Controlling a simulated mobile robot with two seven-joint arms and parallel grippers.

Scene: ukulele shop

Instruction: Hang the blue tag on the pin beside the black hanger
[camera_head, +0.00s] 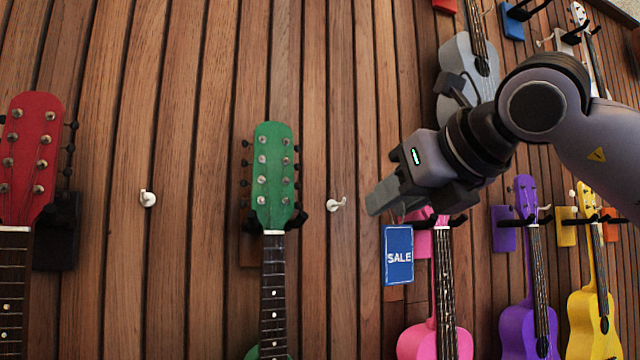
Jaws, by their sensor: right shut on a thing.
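My right gripper (383,202) comes in from the right and is shut on the blue tag (398,262). The tag reads SALE and hangs below the fingertips, in front of the wall; its loop is mostly hidden by the gripper. A black hanger (57,245) is at the left, partly behind a red ukulele headstock (32,150). A white pin (148,198) sticks out of the wall to the right of that hanger and is bare. A second white pin (336,204) is bare, between the green headstock and my gripper. My left gripper is not in view.
A green headstock (273,175) hangs between the two pins and stands out from the wall. Pink (435,338), purple (530,320) and yellow (593,315) ukuleles hang at the right, and a grey one (470,65) above. The slatted wood wall (175,290) is clear below the left pin.

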